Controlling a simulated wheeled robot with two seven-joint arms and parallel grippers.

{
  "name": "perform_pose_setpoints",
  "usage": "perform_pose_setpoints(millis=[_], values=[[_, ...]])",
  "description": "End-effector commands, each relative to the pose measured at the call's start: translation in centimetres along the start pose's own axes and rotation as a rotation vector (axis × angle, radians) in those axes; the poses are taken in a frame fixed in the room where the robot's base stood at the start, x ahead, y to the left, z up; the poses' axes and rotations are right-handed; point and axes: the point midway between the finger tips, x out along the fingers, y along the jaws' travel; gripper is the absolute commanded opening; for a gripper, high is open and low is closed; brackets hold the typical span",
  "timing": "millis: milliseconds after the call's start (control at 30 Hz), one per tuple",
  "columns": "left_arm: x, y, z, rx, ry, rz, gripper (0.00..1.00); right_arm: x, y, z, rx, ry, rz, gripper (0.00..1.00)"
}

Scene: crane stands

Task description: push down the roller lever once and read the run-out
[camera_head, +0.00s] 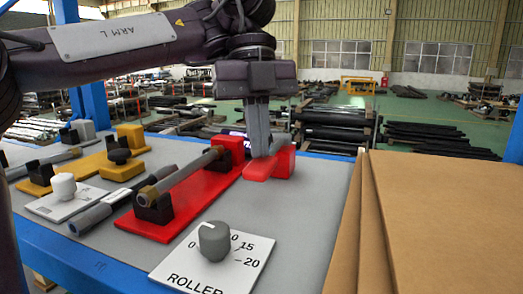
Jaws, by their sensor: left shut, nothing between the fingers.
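My left gripper (264,150) points down with its fingers shut and empty. Its fingertips are at the red lever (268,170), at the far right end of the red stand; they hide part of it. I cannot tell whether they press on it. The red stand (187,203) holds a grey roller (184,173) lying lengthwise in black supports. In front is a white plate (253,259) marked ROLLER, with a grey knob (214,241) and a scale showing 0, 15 and 20. The knob's pale mark points to the upper left. My right gripper is not in view.
Left of the red stand lie a loose grey rod (95,215), a small white plate with a white knob (64,187), and a yellow stand (88,170) with another rod. Brown boards (440,225) stand at the right. The grey tabletop (310,205) is clear between.

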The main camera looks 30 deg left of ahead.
Motion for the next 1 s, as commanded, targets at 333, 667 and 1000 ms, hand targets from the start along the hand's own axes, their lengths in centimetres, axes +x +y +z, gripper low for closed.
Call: perform_pose_setpoints(millis=[333,667,1000], values=[[-1.4,0.0,1.0,-0.004,0.002,0.003,0.00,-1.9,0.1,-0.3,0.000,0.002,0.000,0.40],[-1.8,0.0,2.7,-0.001,0.001,0.003,0.00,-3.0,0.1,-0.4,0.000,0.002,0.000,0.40],[-3.2,0.0,2.6,-0.001,0.001,0.001,0.00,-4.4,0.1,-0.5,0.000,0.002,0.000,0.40]])
